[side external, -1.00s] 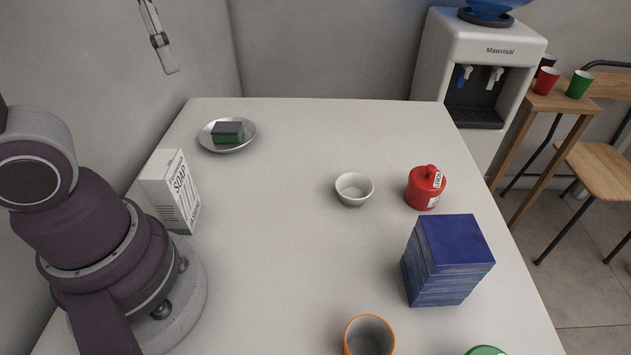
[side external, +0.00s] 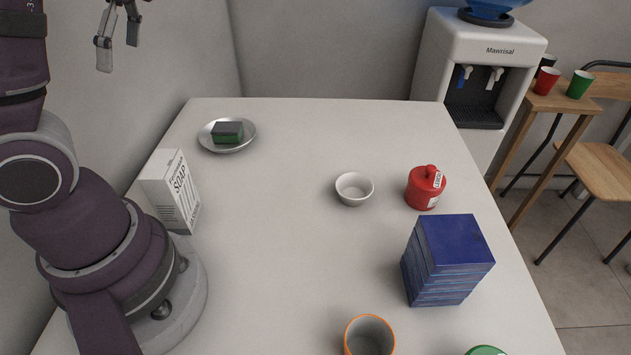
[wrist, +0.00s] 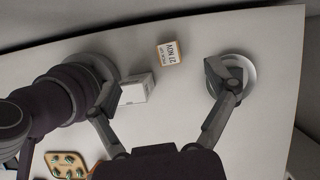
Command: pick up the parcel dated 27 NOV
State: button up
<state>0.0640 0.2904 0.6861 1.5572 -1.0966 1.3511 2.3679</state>
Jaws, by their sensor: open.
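The parcel dated 27 NOV (wrist: 172,53) shows in the wrist view as a small white-faced box with orange edges, lying on the table with its printed face up. I cannot make it out in the side view. My gripper (side external: 118,48) is open and empty, high above the far left of the table in the side view. In the wrist view my gripper's fingers (wrist: 162,84) are spread wide, and the parcel appears between and beyond the tips, apart from them.
A soap box (side external: 172,190) stands by my base; it also shows near the left finger in the wrist view (wrist: 137,90). A dish (side external: 247,143) holds a sponge (side external: 227,132). A white bowl (side external: 354,190), red jar (side external: 424,190), blue stack (side external: 450,255) and orange-rimmed cup (side external: 369,337) stand rightward.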

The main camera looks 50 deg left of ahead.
jog(key=f, duration=1.4)
jog(key=s+f, duration=0.1)
jog(key=f, duration=0.6)
jog(key=shift+a+f, duration=0.3)
jog(key=c, duration=1.3)
